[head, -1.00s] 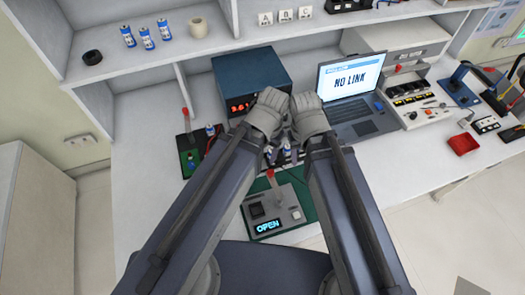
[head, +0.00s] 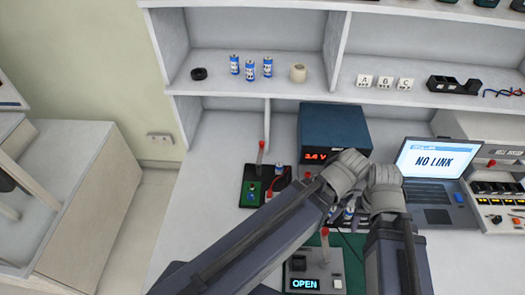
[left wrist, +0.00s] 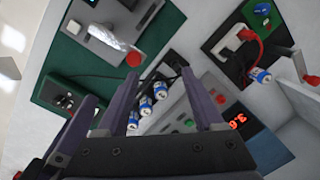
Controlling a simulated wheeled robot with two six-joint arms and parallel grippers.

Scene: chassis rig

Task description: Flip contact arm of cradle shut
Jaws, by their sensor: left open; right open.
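The grey cradle (head: 312,268) sits on a green mat at the front of the bench, partly hidden by my arms. Its small screen reads OPEN. Its contact arm ends in a red knob (head: 325,232) and stands raised. In the left wrist view the cradle (left wrist: 120,25) is at the upper left, with the red knob (left wrist: 133,60) below a shiny pale part. My left gripper (head: 334,212) is open and empty, beyond the cradle; its two fingers (left wrist: 162,90) are spread in the wrist view. My right gripper (head: 350,210) is open beside it, its fingertips partly hidden.
Several blue batteries (left wrist: 146,105) lie in a holder below the left fingers. A blue power supply (head: 335,130) and a laptop (head: 436,165) reading NO LINK stand behind. A second red-knobbed unit (head: 262,185) is at the left.

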